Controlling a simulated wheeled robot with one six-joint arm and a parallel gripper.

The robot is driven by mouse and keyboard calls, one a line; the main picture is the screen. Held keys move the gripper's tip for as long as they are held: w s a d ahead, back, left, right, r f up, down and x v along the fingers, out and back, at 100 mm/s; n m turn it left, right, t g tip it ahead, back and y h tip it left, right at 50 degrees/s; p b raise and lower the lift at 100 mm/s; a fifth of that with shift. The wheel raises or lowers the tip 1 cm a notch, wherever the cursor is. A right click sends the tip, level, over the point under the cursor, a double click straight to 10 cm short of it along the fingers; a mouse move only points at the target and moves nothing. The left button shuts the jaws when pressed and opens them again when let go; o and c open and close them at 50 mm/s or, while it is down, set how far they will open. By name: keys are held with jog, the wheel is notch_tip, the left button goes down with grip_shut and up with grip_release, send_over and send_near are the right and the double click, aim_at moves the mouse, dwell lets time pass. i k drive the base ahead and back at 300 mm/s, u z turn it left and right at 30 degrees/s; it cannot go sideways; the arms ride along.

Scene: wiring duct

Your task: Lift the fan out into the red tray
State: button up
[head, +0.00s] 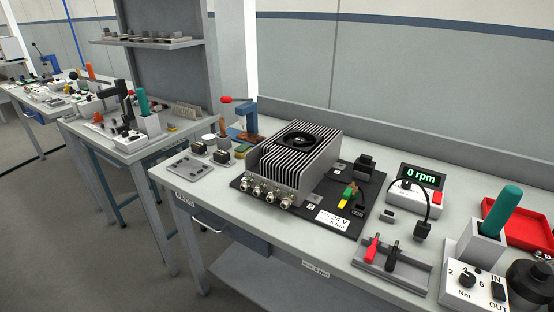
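A black round fan (301,139) sits in the top of a grey finned heatsink housing (300,157). The housing stands on a black mat (325,213) on the workbench, with several metal connectors on its front face. The red tray (526,228) lies at the right edge of the bench. The part of it that shows looks empty, and the green-handled tool's holder hides part of it. A display (421,176) reading "0 rpm" stands between the housing and the tray. My gripper is not in view.
A green-handled tool (503,208) stands upright in a grey holder near the tray. A torque dial box (471,280) and a dark round object (530,285) are in front. A grey rack (392,262) holds red and black plugs. A green-yellow connector (348,194) lies right of the housing.

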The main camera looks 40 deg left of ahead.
aim_at(296, 140)
jog(key=z, duration=0.05)
jog(key=k, duration=0.45)
jog(key=u, duration=1.05)
jog(key=i, duration=0.65)
jog(key=u, duration=0.35)
jog(key=k, duration=1.1)
jog(key=u, duration=0.95)
jog(key=i, duration=1.55)
jog(key=z, duration=0.75)
jog(key=i, duration=0.7)
jog(key=z, duration=0.65)
